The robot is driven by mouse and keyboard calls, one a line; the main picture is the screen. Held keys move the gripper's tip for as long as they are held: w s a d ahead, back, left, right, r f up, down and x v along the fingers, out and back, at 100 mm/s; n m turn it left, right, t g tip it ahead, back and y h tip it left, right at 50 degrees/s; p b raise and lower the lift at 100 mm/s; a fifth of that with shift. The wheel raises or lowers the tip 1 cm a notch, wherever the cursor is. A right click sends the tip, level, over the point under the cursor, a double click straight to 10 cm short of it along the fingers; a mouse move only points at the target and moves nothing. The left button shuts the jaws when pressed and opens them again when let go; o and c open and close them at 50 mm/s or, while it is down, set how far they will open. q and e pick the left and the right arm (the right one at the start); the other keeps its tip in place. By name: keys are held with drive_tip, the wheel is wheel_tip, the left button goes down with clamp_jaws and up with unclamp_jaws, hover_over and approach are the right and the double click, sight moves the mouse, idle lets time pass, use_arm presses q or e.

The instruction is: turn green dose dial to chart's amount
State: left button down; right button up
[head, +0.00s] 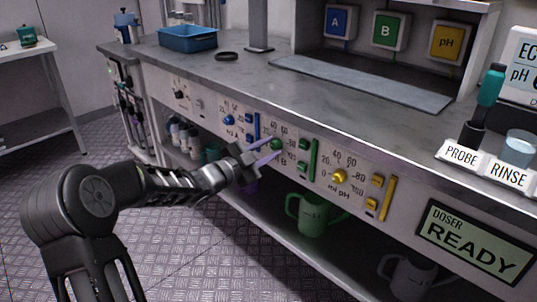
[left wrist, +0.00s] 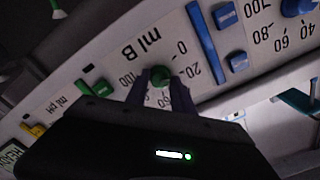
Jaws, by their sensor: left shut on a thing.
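The green dose dial (head: 277,144) sits on the front panel of the bench, in the middle of its scale marked ml B. It also shows in the left wrist view (left wrist: 161,76), where the scale reads 0, 20, 60 and 100 around it. My left gripper (head: 272,149) is shut on the green dial, with its purple fingers on either side of it. The fingers hide part of the scale and the dial's pointer, so its exact setting cannot be told. The chart with the amounts is cut off at the right edge (head: 524,66). My right gripper is not in view.
A blue dial (head: 229,120) and a yellow dial (head: 339,177) flank the green one, with coloured buttons and bars between. A green jug (head: 312,214) stands on the shelf below. The doser screen (head: 474,240) reads READY. Probe and rinse cup (head: 518,150) stand on the bench top.

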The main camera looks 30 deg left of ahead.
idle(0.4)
use_arm(q)
drive_tip(key=c, duration=1.1)
unclamp_jaws()
drive_tip(key=p+v, duration=0.1)
drive_tip(key=v, duration=0.7)
drive_tip(key=shift+p, duration=0.3)
drive_tip(key=shift+w+f, duration=0.1)
